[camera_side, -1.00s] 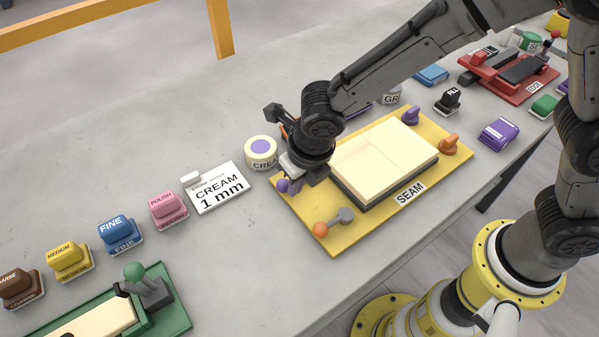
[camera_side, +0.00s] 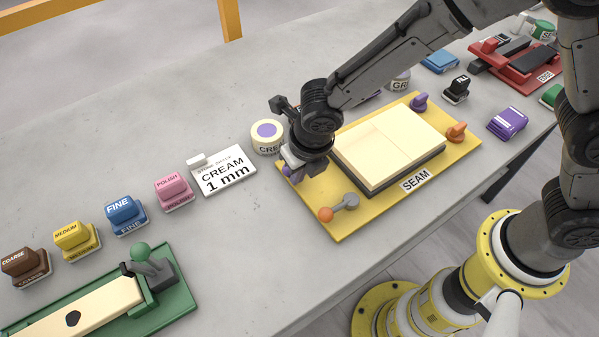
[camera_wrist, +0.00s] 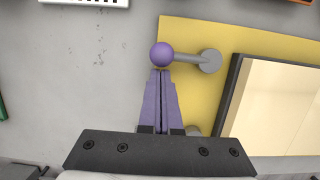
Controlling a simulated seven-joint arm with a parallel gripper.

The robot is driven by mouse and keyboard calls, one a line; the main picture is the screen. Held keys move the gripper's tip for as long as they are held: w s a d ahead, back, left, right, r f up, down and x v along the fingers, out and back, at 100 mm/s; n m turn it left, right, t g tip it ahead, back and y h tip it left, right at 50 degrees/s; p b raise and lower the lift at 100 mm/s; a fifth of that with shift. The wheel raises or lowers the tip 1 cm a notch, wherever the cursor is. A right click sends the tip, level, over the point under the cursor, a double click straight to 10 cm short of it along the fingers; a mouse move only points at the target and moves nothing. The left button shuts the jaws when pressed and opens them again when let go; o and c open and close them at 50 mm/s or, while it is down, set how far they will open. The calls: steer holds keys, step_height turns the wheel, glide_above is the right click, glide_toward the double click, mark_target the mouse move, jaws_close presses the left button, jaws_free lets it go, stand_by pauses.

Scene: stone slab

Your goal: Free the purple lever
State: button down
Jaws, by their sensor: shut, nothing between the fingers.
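In the wrist view the purple lever has a round purple knob (camera_wrist: 161,54) on a grey arm, which runs right to a grey pivot (camera_wrist: 208,61) on the yellow board (camera_wrist: 200,30). The arm points away from the cream slab (camera_wrist: 285,105). My gripper (camera_wrist: 161,72) has its purple fingers shut and empty, with the tips just beside the knob; whether they touch it I cannot tell. In the side view my gripper (camera_side: 304,160) is over the board's left corner and mostly hides this lever; a bit of purple (camera_side: 288,171) shows there.
An orange-knobbed lever (camera_side: 326,214) is at the board's front left corner, pointing away from the slab. Purple (camera_side: 419,102) and orange (camera_side: 456,132) knobs stand at the right corners. A cream jar (camera_side: 267,135) and the CREAM 1 mm card (camera_side: 224,171) are close left of the board.

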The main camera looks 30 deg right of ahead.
steer(key=shift+w+a+m, duration=0.15)
steer(key=shift+w+m, duration=0.1)
steer(key=shift+m, duration=0.25)
steer(key=shift+w+a+m+h, duration=0.1)
steer(key=shift+w+m+h, duration=0.15)
steer(key=shift+w+m, duration=0.35)
steer(key=shift+w+a+m+h, duration=0.1)
steer(key=shift+w+m+h, duration=0.15)
steer(key=shift+m, duration=0.55)
steer(key=m, duration=0.1)
steer(key=w+m, duration=0.1)
steer(key=shift+w+m, duration=0.3)
steer(key=shift+m, duration=0.1)
steer(key=w+m, duration=0.1)
steer(key=m, duration=0.1)
steer(key=w+m+g+h, duration=0.1)
steer(key=shift+w+d+m, duration=0.1)
steer(key=shift+d+m, duration=0.2)
steer(key=shift+m, duration=0.1)
steer(key=shift+w+d, duration=0.25)
steer(key=shift+w, duration=0.1)
steer(key=shift+r, duration=0.15)
steer(key=v, duration=0.9)
steer(key=shift+a+r, duration=0.2)
steer(key=shift+r, duration=0.15)
